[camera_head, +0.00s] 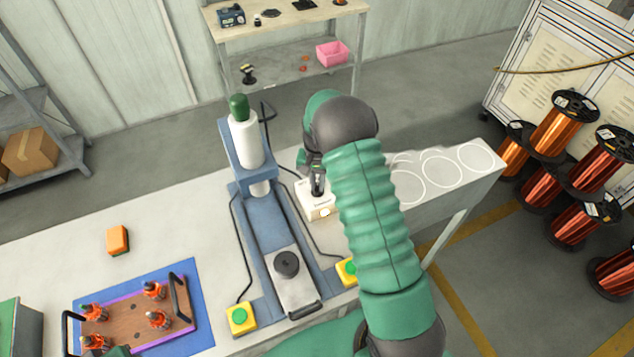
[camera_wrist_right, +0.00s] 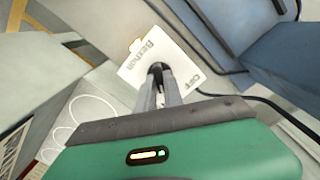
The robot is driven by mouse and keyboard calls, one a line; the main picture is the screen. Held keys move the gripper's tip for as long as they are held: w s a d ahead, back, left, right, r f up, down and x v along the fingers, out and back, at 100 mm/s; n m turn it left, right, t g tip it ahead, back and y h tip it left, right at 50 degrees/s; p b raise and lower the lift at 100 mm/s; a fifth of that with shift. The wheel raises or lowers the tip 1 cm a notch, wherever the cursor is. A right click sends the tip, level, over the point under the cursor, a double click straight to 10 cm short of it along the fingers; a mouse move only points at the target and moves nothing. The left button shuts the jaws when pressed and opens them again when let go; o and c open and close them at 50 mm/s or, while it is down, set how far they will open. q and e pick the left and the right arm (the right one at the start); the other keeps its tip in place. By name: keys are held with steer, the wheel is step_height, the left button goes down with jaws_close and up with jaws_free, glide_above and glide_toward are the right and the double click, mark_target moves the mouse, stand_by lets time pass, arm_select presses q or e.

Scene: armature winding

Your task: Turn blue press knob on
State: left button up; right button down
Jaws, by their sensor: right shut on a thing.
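The blue press (camera_head: 262,200) stands on the table with a white cylinder and a dark green cap. In the right wrist view the white box (camera_wrist_right: 186,62) carries printed lettering, including "OFF". My right gripper (camera_head: 317,192) reaches down onto the box. In the wrist view its fingers (camera_wrist_right: 158,75) are shut on the black knob (camera_wrist_right: 155,68), which they partly hide. The fingers of my left gripper do not show.
Two yellow boxes with green buttons (camera_head: 240,318) flank the press front. A blue mat (camera_head: 205,335) with a wooden tray and several orange parts lies at lower left, an orange block (camera_head: 117,240) behind it. Cables (camera_head: 238,245) run along the press. Table left of the press is mostly clear.

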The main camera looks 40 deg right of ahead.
mark_target(317, 185)
steer(key=shift+w+d+r+m, duration=0.15)
steer(key=shift+r+m, duration=0.1)
steer(key=shift+m, duration=0.05)
steer(key=c, duration=1.5)
jaws_free()
steer(key=shift+o, duration=0.2)
steer(key=shift+f, duration=0.1)
steer(key=shift+r, duration=0.4)
step_height(317, 185, up, 16)
steer(key=b, duration=0.1)
